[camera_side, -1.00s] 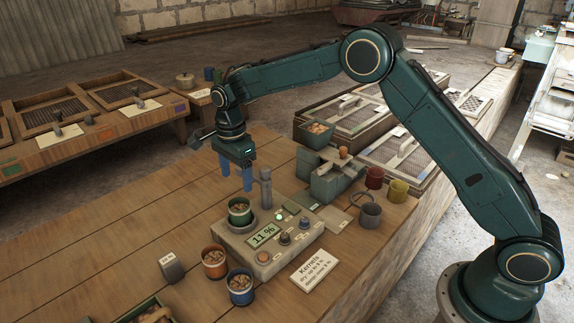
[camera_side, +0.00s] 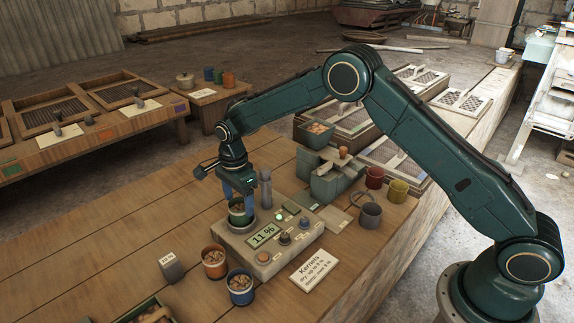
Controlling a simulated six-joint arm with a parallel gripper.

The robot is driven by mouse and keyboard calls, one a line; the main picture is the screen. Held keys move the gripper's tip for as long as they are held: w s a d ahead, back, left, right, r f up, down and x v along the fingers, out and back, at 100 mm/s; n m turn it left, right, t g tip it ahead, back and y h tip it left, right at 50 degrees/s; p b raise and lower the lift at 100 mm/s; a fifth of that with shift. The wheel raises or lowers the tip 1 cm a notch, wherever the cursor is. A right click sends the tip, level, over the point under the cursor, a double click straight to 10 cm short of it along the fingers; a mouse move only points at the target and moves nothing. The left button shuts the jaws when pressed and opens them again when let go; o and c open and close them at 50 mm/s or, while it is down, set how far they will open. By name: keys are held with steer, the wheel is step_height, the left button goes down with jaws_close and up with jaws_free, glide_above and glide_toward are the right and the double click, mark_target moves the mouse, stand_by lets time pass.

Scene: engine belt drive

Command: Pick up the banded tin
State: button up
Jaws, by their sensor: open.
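A green tin (camera_side: 238,219) with a pale band and brown kernels in it stands upright on the round plate of the meter (camera_side: 265,252). My gripper (camera_side: 239,204) points down right over this tin, its blue fingers open and at the tin's rim. The fingers partly hide the tin, and I cannot tell whether they touch it. An orange tin (camera_side: 214,264) and a blue tin (camera_side: 239,289), both with kernels, stand on the bench in front of the meter.
A grey post (camera_side: 265,190) rises close to the right of my gripper. The bench to the left is mostly clear.

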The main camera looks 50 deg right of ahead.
steer(key=shift+f, duration=1.1)
steer(key=c, duration=1.2)
steer(key=shift+r, duration=0.1)
step_height(320, 180, up, 20)
steer(key=shift+f, duration=0.1)
steer(key=shift+d, duration=0.1)
